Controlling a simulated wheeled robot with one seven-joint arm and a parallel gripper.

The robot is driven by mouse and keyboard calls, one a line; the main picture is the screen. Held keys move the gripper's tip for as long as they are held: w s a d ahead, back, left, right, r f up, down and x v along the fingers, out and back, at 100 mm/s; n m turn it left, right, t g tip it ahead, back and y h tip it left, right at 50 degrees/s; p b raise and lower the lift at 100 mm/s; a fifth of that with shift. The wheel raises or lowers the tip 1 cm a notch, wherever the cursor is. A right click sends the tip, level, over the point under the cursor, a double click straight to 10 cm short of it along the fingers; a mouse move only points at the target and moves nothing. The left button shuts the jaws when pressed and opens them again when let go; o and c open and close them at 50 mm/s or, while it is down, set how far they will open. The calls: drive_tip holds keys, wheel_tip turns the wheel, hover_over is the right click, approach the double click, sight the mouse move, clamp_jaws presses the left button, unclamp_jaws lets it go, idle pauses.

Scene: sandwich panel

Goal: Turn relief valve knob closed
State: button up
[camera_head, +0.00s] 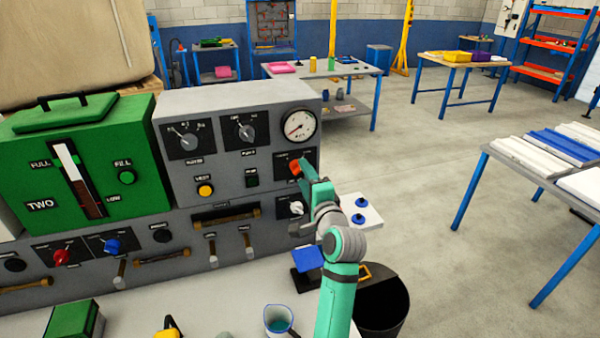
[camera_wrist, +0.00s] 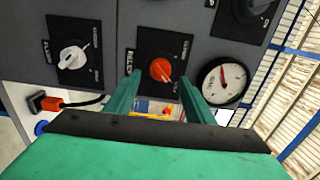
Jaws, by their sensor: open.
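The relief valve knob (camera_wrist: 160,69) is orange-red and sits on a black plate, with the word RELIEF partly readable beside it, in the wrist view. In the head view the knob (camera_head: 295,168) shows at the right end of the grey panel, below the round gauge. My gripper (camera_wrist: 160,88) is open, its two green fingers pointing at the panel on either side of the knob. I cannot tell whether they touch it. In the head view my gripper (camera_head: 307,172) is close in front of the knob and hides part of its plate.
A pressure gauge (camera_wrist: 225,82) is right of the knob and a white knob (camera_wrist: 71,57) is left of it in the wrist view. A green tank unit (camera_head: 130,150) stands on the left.

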sight(299, 170)
drive_tip(key=shift+a+x, duration=0.15)
drive_tip(key=shift+x, duration=0.65)
drive_tip(key=shift+a+x, duration=0.15)
drive_tip(key=shift+x, duration=0.65)
drive_tip(key=shift+s, duration=0.1)
drive_tip(key=c, duration=1.1)
drive_tip(key=shift+o, duration=0.2)
